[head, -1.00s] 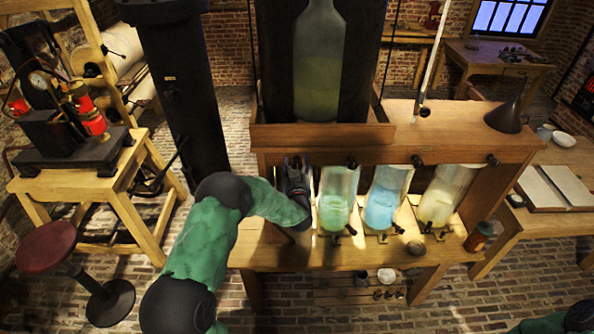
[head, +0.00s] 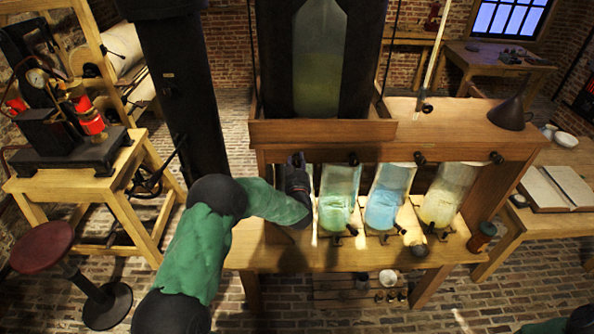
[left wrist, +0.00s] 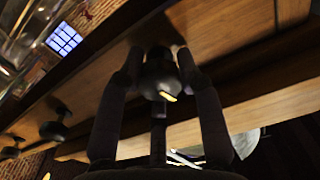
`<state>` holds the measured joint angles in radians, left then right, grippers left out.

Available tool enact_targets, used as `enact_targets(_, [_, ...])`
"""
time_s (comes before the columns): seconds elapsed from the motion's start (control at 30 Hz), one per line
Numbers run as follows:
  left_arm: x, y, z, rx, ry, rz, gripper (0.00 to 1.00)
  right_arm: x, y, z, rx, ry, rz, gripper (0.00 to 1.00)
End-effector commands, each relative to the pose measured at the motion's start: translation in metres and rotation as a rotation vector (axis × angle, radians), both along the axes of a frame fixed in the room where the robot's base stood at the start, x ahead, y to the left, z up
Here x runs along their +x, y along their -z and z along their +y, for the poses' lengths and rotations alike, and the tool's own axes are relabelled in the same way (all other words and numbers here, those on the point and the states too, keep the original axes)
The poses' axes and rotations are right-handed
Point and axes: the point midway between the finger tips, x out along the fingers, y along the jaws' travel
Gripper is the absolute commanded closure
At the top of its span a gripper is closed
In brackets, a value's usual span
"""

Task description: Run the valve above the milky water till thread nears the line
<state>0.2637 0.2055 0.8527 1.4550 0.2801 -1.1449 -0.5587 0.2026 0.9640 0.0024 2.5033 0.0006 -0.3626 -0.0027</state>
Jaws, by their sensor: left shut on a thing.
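My left gripper (head: 297,178) is at the left end of the wooden stand's valve row. In the left wrist view its two fingers are shut on a dark round valve (left wrist: 160,77) with a small yellow mark. In the head view the gripper hides this valve and most of what is below it. A pale glass edge (left wrist: 245,142) shows beside a finger in the left wrist view; its liquid cannot be made out. To the right hang jars of green (head: 336,212), blue (head: 383,208) and yellowish (head: 440,205) liquid. I cannot make out a thread or line on them. My right gripper is out of view.
More valves (head: 352,159) line the wooden beam (head: 455,142). A large glass vessel (head: 319,70) stands above it. A dark funnel (head: 510,115) is at the right end. A red stool (head: 42,248) and a machine bench (head: 80,175) are at the left.

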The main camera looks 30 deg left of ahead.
Motion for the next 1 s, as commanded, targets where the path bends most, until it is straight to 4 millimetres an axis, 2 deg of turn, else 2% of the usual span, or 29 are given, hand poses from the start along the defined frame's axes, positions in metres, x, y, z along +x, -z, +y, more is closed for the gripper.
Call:
enact_targets(0.03, [0.000,0.004,0.000,-0.030,0.001,-0.020,0.96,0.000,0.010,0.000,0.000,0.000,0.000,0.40])
enact_targets(0.4, [0.000,0.004,-0.001,-0.254,0.001,-0.154,0.96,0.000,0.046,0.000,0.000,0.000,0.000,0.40])
enact_targets(0.83, [0.000,0.001,-0.001,-0.305,0.001,-0.182,0.96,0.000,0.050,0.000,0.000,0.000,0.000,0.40])
enact_targets(1.0, [0.000,0.004,-0.001,-0.355,0.002,-0.215,0.96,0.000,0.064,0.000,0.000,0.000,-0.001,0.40])
